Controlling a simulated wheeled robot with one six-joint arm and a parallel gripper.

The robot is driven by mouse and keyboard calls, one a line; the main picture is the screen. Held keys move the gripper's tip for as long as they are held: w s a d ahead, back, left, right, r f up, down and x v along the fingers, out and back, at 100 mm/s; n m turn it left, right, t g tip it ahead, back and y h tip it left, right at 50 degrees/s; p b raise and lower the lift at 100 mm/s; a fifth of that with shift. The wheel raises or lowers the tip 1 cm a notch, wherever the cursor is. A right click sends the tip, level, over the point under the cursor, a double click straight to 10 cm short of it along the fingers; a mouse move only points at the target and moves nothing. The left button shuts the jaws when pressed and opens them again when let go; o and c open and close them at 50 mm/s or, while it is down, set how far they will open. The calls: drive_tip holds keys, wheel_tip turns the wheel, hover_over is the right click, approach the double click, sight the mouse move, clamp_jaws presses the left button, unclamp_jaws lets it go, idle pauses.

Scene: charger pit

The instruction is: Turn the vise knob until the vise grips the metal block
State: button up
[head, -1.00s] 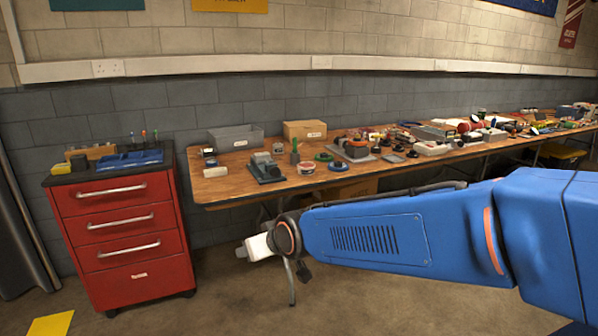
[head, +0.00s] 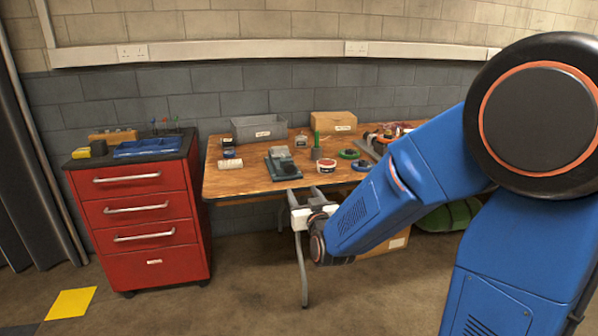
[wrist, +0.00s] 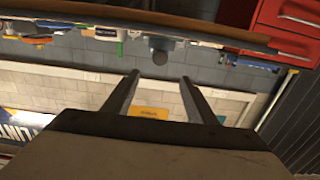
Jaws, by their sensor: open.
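The grey-green vise (head: 284,167) sits on the wooden workbench near its front edge. A light grey block-like shape (head: 281,153) shows at its top; I cannot tell whether the jaws touch it. The knob is not clear in the head view. The wrist view is upside down, and a dark round knob-like part (wrist: 158,57) shows there above the bench edge, in line with the gap between my fingers. My gripper (head: 290,196) is open and empty, in front of the bench edge and apart from the vise. It also shows in the wrist view (wrist: 161,78).
The workbench (head: 232,183) holds a grey bin (head: 259,128), a cardboard box (head: 335,122), a round tin (head: 326,166), tape rolls (head: 349,154) and a white roll (head: 230,164). A red drawer cabinet (head: 145,211) stands at left. The floor between is clear.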

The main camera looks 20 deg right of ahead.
sight(290, 170)
drive_tip(key=w, duration=1.7)
drive_tip(key=c, duration=1)
